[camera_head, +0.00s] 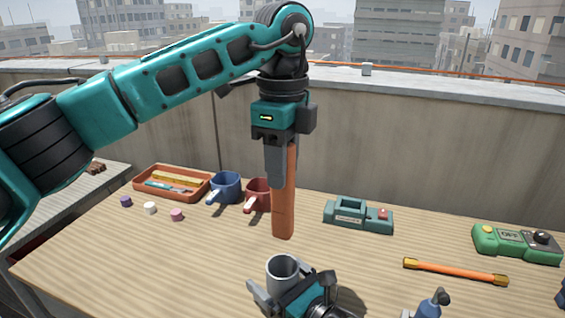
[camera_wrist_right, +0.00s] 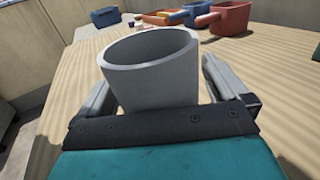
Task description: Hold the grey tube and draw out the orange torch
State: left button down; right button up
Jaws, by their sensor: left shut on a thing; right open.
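The orange torch (camera_head: 284,212), a long orange-brown bar, hangs upright from my left gripper (camera_head: 282,160), which is shut on its upper part. Its lower end is clear of the grey tube (camera_head: 283,270), above and behind it in the head view. The tube stands upright on the table with its open top showing. My right gripper (camera_head: 294,288) is open, with one finger on each side of the tube. In the right wrist view the tube (camera_wrist_right: 155,75) stands between the spread fingers, with its lower part hidden.
A teal device (camera_head: 350,215), an orange rod with yellow ends (camera_head: 455,271) and a green box (camera_head: 515,243) lie to the right. A wall runs behind.

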jog(key=shift+d, duration=0.1)
jog(key=shift+p+v, duration=0.45)
jog(key=shift+v, duration=4)
jog(key=shift+s, duration=0.1)
